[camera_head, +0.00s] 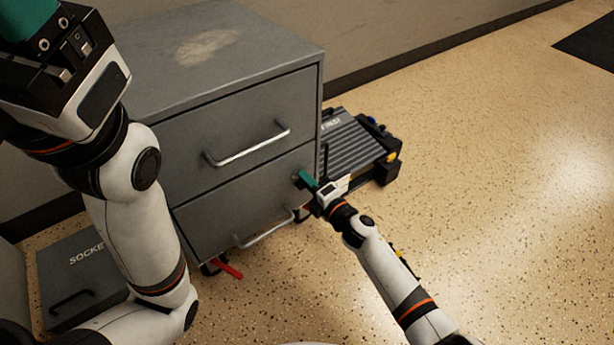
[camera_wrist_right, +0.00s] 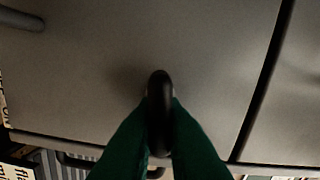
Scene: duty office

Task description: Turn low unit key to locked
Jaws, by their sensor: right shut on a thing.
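The low unit (camera_head: 230,140) is a grey metal cabinet with two drawers, each with a bar handle. Both drawers look closed. My right gripper (camera_head: 303,178) is at the right end of the lower drawer front (camera_head: 240,205). In the right wrist view its green fingers are shut on the dark, rounded key (camera_wrist_right: 160,105), which stands upright in the picture against the grey front. The lock face behind the key is hidden. In the head view the key is hidden by the gripper. My left gripper (camera_head: 62,55) is at the upper left, away from the lock; its fingertips are out of frame.
A grey case marked "SOCKE" (camera_head: 75,285) lies on the floor at the lower left. A ribbed dark case (camera_head: 355,145) stands right of the cabinet. A red object (camera_head: 228,270) shows beneath the cabinet. The speckled floor at right is clear, up to a dark mat (camera_head: 590,45).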

